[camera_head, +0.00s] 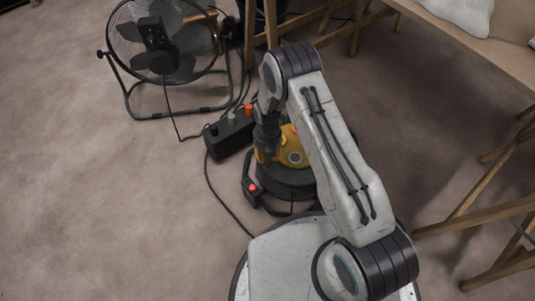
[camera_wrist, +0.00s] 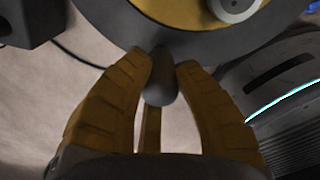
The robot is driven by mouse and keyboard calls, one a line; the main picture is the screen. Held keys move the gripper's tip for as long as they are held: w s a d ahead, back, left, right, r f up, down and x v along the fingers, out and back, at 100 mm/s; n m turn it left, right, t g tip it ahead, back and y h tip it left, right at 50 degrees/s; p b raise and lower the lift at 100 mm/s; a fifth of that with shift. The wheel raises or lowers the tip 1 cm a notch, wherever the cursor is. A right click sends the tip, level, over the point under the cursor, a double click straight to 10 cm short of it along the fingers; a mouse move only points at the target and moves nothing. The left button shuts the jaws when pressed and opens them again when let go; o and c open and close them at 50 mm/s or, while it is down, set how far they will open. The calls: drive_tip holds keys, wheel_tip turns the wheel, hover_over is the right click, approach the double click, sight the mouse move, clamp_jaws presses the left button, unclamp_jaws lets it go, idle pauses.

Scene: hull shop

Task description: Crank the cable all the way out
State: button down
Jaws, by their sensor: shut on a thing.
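A cable reel with a dark rim and a yellow face (camera_head: 294,158) sits on the floor just in front of my base. My gripper (camera_head: 267,158) reaches down at the reel's left side. In the wrist view, the reel's grey rim (camera_wrist: 195,43) and yellow middle fill the top, with a pale round hub (camera_wrist: 234,6). My gripper (camera_wrist: 163,66) has its yellow-brown fingers closed around a dark rounded crank knob (camera_wrist: 160,90) by the rim. A thin dark cable (camera_head: 224,204) runs along the floor left of the reel. How much cable is wound is hidden.
A black box (camera_head: 229,134) with an orange knob stands beyond the reel. A black bracket with a red button (camera_head: 252,188) is at the reel's left. A floor fan (camera_head: 160,50) is at upper left. A wooden table (camera_head: 480,45) stands right. Floor at left is clear.

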drive_tip(key=shift+s, duration=0.1)
drive_tip(key=c, duration=0.9)
unclamp_jaws()
wheel_tip(320, 180, up, 12)
idle(0.4)
